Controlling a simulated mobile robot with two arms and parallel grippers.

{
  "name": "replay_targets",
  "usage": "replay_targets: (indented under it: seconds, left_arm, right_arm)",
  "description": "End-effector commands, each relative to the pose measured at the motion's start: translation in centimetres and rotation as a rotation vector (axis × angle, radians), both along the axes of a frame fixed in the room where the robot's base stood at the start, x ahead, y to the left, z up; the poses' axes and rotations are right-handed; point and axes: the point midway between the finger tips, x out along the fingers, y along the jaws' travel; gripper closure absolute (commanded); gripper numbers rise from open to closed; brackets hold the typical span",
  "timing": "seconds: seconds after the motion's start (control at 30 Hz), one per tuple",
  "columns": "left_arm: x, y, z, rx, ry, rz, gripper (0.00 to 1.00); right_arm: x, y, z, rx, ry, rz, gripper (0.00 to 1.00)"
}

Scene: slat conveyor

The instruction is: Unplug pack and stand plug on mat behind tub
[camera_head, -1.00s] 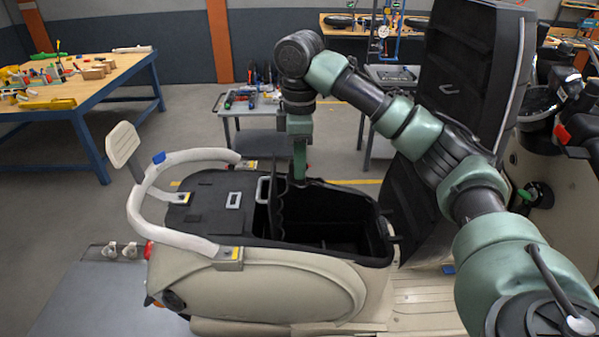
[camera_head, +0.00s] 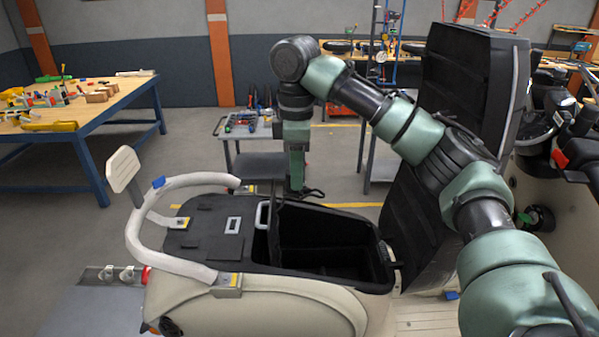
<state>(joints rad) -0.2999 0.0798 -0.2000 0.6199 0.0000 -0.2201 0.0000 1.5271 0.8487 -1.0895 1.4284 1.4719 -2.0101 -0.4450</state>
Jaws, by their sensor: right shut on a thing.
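The open black tub (camera_head: 348,285) sits in the scooter body. A pale handle (camera_head: 261,216) stands at its left end, probably on the dark pack, which is hard to make out. My right gripper (camera_head: 296,188) points down above the tub's far edge. It is shut on a small dark piece, apparently the plug (camera_head: 313,194); a dark cable (camera_head: 273,205) hangs nearby into the tub. Left of the tub is a flat black deck with a dark rectangle (camera_head: 225,247), possibly the mat. The left gripper is out of view.
A white grab rail (camera_head: 150,225) with a backrest pad (camera_head: 123,169) curves around the deck. A pale framed fitting (camera_head: 233,225) sits on the deck. The raised black seat (camera_head: 465,90) stands right of the tub. A tool cart (camera_head: 245,130) stands behind.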

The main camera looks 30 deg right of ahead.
Motion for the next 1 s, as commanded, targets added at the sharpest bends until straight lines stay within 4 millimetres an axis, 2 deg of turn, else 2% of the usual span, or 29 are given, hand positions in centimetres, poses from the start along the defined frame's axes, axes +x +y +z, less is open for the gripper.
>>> replay_targets:
  seconds: [1.0]
  left_arm:
    - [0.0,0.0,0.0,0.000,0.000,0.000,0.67]
  right_arm:
    - [4.9,11.5,0.1,0.002,-0.001,0.002,1.00]
